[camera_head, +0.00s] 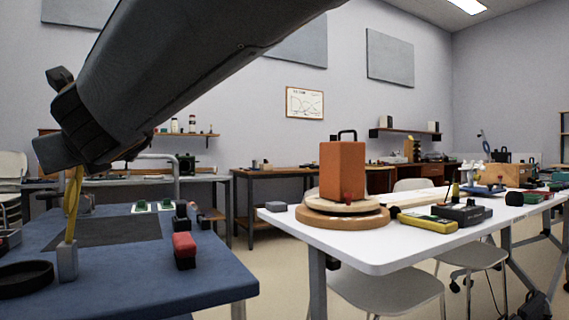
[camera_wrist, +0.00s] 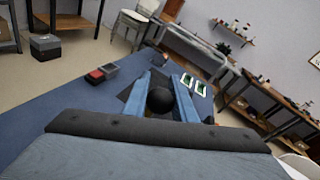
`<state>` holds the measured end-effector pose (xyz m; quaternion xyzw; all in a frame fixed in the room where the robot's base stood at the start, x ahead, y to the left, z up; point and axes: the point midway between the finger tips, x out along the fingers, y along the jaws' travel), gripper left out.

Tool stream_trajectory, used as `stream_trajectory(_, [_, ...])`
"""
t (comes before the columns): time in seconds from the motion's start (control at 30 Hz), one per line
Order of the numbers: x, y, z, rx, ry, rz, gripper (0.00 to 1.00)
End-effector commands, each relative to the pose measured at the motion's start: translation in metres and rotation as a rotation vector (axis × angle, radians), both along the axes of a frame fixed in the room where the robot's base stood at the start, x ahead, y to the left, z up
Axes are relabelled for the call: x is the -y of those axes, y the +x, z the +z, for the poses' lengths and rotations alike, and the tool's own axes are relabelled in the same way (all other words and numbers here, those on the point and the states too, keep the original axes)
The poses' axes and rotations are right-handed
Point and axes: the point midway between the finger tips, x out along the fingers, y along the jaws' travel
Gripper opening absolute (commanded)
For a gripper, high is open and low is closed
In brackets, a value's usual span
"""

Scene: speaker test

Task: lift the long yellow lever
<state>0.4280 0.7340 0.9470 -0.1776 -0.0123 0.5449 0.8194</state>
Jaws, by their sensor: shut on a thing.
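The long yellow lever (camera_head: 72,210) rises nearly upright, with a slight tilt, from a small grey block (camera_head: 67,262) on the blue-topped table. My gripper (camera_head: 75,170) is at the lever's upper end, and the dark wrist above hides the top. In the wrist view, a round black knob (camera_wrist: 160,102) sits between the two bluish fingers of my gripper (camera_wrist: 160,88). It appears to be the lever's end. My gripper is shut on it.
The blue table (camera_head: 215,285) also bears a black round dish (camera_head: 25,277), a red-topped block (camera_head: 184,250) and small dark devices. A white table (camera_head: 400,250) to the right bears an orange block (camera_head: 342,172) on a round wooden base. Floor shows between the tables.

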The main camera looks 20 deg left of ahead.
Motion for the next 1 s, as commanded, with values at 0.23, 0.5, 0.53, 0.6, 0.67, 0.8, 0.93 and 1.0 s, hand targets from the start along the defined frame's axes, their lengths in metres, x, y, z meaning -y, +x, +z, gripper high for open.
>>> stream_trajectory(0.23, [0.001, 0.001, -0.003, -0.004, -0.002, -0.002, 0.0])
stream_trajectory(0.5, [0.001, 0.002, -0.002, -0.003, -0.002, -0.003, 0.32])
stream_trajectory(0.53, [0.001, 0.002, -0.002, -0.003, -0.002, -0.002, 0.32])
stream_trajectory(0.6, [0.001, 0.001, -0.002, -0.002, -0.001, -0.002, 0.32])
stream_trajectory(0.67, [0.0, 0.001, -0.002, -0.002, -0.001, -0.002, 0.32])
stream_trajectory(0.8, [0.006, -0.002, 0.001, -0.002, 0.0, -0.002, 0.32])
stream_trajectory(0.93, [0.021, -0.008, 0.004, -0.002, 0.001, -0.001, 0.32])
stream_trajectory(1.0, [0.031, -0.012, 0.006, -0.001, 0.001, -0.002, 0.32])
